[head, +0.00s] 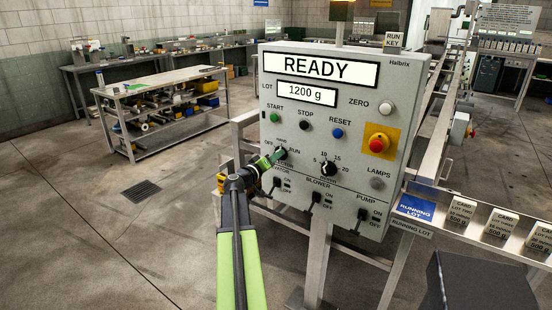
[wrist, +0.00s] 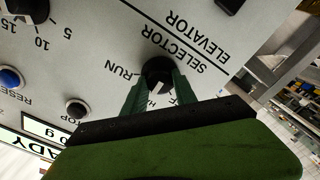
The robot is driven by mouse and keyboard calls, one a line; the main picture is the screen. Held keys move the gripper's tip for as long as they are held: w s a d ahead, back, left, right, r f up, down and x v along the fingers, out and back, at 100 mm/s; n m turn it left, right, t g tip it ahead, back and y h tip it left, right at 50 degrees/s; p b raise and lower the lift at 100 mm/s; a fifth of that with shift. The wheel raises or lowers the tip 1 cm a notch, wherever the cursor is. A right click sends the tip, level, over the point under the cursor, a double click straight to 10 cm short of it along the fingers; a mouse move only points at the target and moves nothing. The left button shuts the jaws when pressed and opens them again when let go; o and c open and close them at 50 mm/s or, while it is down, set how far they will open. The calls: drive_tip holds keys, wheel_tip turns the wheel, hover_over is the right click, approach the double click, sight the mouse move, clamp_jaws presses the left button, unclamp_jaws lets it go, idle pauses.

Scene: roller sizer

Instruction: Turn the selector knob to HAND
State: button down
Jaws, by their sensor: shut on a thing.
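The selector knob (wrist: 157,70) is a small black knob on the grey control panel (head: 340,100). It is seen from above and upside down in the wrist view, between the labels RUN and SELECTOR. My gripper (wrist: 160,86) has its two green fingers on either side of the knob, shut on it. In the head view my gripper (head: 277,157) reaches the knob from the lower left, beside the OFF, HAND and RUN labels.
The display (head: 320,68) reads READY. START (head: 274,118), STOP (head: 305,125) and RESET (head: 338,132) buttons sit above the knob. A speed dial (head: 328,169) is to its right, and toggle switches (head: 277,183) are below. A red emergency button (head: 378,144) is farther right.

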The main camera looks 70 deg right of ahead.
drive_tip(key=c, duration=1)
unclamp_jaws()
drive_tip(key=v, duration=1.7)
drive_tip(key=shift+a, duration=0.2)
